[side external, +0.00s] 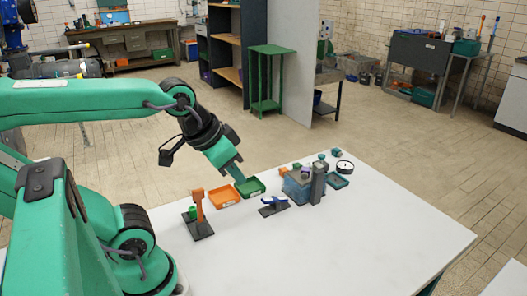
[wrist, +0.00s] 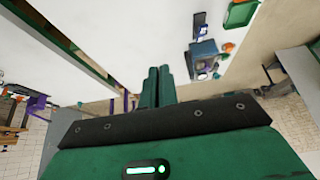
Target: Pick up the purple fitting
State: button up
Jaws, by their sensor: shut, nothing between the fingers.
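A small purple piece (side external: 305,172), which looks like the purple fitting, shows at the top of the blue box (side external: 292,190) in the side view. It is too small to tell whether it rests on the box or stands behind its rim. In the wrist view a purple patch (wrist: 202,67) shows at the blue-grey box, right of my fingers. My gripper (side external: 238,180) points down over the green tray, left of the box and apart from the purple piece. Its two green fingers (wrist: 160,72) lie together, shut and empty.
A green tray (side external: 257,184) and an orange tray (side external: 224,203) lie near my gripper. An orange upright stand (side external: 199,207), a low stand with a blue piece (side external: 274,203), a grey post (side external: 318,184) and a gauge (side external: 345,167) stand around. The table's front right is clear.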

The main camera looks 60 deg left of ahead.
jog(key=o, duration=1)
jog(key=w+a+r+n+g, duration=0.1)
jog(key=w+a+n, duration=0.15)
jog(key=w, duration=0.55)
jog(key=w+a+r+n+g, duration=0.1)
jog(key=w+a+n+g, duration=0.15)
jog(key=w, duration=0.55)
jog(key=w+a+f+n, duration=0.1)
jog(key=w+a+f, duration=0.1)
jog(key=w+f, duration=0.1)
jog(key=w+a+f+n+g, duration=0.1)
jog(key=w+a+f, duration=0.2)
jog(key=w, duration=0.3)
jog(key=w+a+f+n+g, duration=0.1)
jog(key=w+a+f, duration=0.2)
jog(key=w+f, duration=0.1)
jog(key=shift+w+a+f+n, duration=0.3)
jog(key=shift+w+n, duration=0.1)
jog(key=shift+w, duration=0.15)
jog(key=shift+w+a+f, duration=0.3)
jog(key=shift+f, duration=0.3)
